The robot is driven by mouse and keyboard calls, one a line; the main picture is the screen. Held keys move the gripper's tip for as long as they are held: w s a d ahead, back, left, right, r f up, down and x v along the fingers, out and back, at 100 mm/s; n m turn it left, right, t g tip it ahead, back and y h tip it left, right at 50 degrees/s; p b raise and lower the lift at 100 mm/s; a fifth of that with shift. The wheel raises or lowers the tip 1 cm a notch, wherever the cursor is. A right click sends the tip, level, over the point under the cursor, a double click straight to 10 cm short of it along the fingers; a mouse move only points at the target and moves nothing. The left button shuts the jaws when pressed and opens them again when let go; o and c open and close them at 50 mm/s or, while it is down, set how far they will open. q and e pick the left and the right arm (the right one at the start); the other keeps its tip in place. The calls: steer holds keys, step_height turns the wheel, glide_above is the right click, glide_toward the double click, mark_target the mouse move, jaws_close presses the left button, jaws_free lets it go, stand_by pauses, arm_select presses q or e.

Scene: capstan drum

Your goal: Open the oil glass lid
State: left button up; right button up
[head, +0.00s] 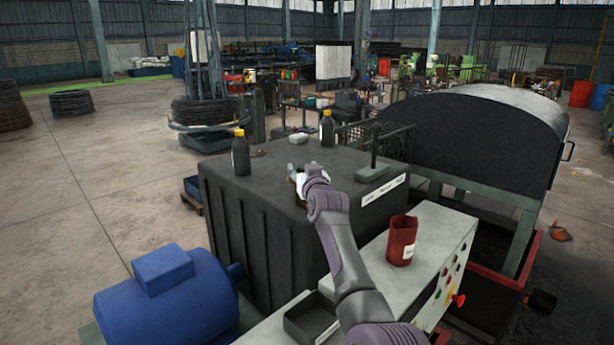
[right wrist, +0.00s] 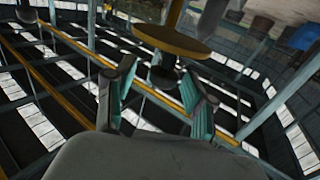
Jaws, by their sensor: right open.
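In the right wrist view a round brass-coloured disc (right wrist: 180,41), which looks like the oil glass lid, has a dark knob (right wrist: 164,76) on it. My right gripper (right wrist: 160,70) is open, its two teal-padded fingers on either side of the knob, with gaps left. I cannot tell the exact depth between fingers and knob. In the head view my right gripper (head: 298,174) is low over the top of the black ribbed box (head: 255,212) and hides most of the lid. A little brass colour shows beside it. My left gripper is not in view.
Two dark bottles with yellow caps (head: 240,157) (head: 327,129) stand on the box. A grey block with an upright handle (head: 372,173) is to the right. A red container (head: 402,242) stands on the control console (head: 425,260). A blue motor (head: 165,300) is at front left.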

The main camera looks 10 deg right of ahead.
steer(key=s, duration=0.6)
steer(key=shift+s+d, duration=0.4)
